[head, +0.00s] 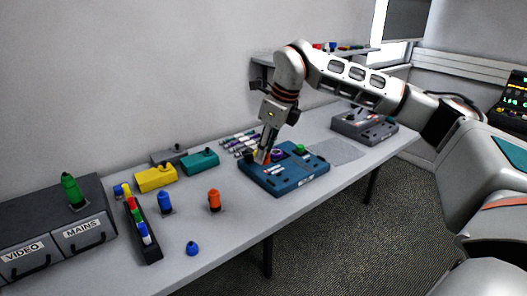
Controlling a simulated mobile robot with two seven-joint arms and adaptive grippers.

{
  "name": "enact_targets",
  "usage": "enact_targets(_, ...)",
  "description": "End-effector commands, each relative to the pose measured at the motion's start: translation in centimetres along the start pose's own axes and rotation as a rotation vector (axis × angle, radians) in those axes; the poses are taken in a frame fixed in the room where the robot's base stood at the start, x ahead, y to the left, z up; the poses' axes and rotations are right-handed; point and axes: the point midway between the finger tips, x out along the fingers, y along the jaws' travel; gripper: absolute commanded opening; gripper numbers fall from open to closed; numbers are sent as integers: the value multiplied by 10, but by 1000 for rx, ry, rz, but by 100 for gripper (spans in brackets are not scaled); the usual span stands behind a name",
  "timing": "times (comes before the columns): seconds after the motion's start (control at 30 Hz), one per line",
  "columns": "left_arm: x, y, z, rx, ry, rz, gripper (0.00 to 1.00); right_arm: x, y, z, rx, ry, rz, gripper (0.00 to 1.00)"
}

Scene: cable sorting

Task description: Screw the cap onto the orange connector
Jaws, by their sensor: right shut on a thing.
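The orange connector (214,200) stands upright on a dark foot on the table, left of the blue box (285,182). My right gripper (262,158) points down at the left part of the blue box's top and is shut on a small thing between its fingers. That thing is mostly hidden, so I cannot tell if it is a cap or if it touches the box. A purple ring-shaped part (277,154) and a green knob (300,148) sit on the box beside the gripper. My left gripper is not in view.
Left of the orange connector are a blue connector (165,202), a small blue piece (192,249) and a black rack (143,228) of coloured plugs. Yellow (155,178) and teal (200,163) boxes stand behind. A grey drawer unit (60,220) fills the left end.

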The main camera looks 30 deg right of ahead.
Motion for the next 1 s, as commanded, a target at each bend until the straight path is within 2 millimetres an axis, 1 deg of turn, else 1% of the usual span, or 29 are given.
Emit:
enact_targets(0.07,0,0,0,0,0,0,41,6,7,-2,-84,2,28,13)
enact_targets(0.17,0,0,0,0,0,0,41,17,21,-5,-255,2,82,13)
enact_targets(0.4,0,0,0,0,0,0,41,44,61,-16,-757,2,240,13)
enact_targets(0.57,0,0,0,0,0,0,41,58,85,-25,-1092,2,342,13)
enact_targets(0.77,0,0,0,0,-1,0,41,75,115,-41,-1526,3,476,13)
enact_targets(1.0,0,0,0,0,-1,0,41,92,149,-64,-2065,4,642,13)
